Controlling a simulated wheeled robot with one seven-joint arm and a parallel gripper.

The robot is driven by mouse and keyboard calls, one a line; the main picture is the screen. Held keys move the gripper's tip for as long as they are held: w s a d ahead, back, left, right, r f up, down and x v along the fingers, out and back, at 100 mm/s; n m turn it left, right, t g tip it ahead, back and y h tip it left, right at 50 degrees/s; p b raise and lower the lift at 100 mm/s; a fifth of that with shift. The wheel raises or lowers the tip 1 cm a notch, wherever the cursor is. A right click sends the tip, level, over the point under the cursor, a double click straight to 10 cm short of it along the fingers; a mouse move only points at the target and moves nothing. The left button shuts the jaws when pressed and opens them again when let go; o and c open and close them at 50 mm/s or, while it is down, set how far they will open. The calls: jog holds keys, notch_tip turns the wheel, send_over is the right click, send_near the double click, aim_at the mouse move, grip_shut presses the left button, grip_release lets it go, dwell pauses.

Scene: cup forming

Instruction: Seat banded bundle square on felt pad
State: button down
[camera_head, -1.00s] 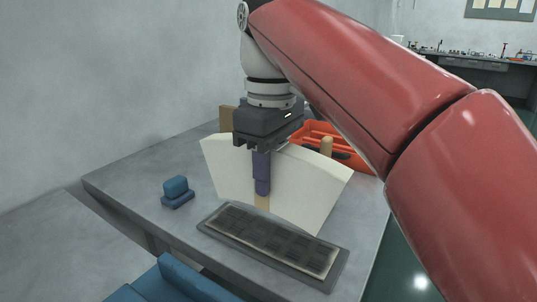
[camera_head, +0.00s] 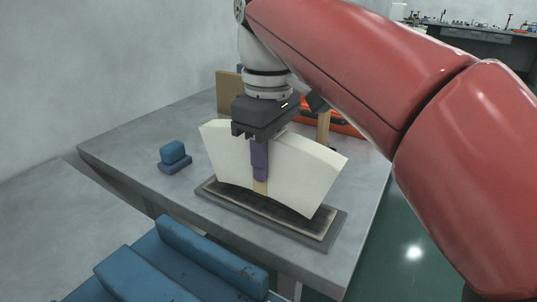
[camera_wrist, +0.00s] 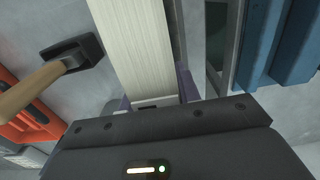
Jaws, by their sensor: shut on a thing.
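The banded bundle (camera_head: 305,170) is a cream, fan-shaped stack with a tan band (camera_head: 260,188) around its middle. My gripper (camera_head: 260,172) is shut on its middle, with one purple finger on the near face. The bundle stands upright over the dark felt pad (camera_head: 325,228), which lies in a shallow grey frame. Its curved lower edge is at or just above the pad; I cannot tell whether they touch. The bundle hides the pad's far part. In the wrist view the bundle (camera_wrist: 140,45) shows edge-on between the purple fingers (camera_wrist: 155,98).
A small blue block on a darker base (camera_head: 174,158) sits left on the grey table (camera_head: 125,150). Behind are a tan board (camera_head: 229,93), an orange tray (camera_head: 340,122) and a wooden-handled tool (camera_wrist: 38,88). Blue padded shapes (camera_head: 210,255) stand in front of the table.

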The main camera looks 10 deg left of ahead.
jog(key=shift+f+b, duration=0.35)
jog(key=shift+f, duration=0.15)
jog(key=c, duration=0.9)
grip_release()
jog(key=shift+f, duration=0.1)
notch_tip(320, 180, up, 6)
jog(key=shift+p, duration=0.95)
jog(key=shift+r, duration=0.95)
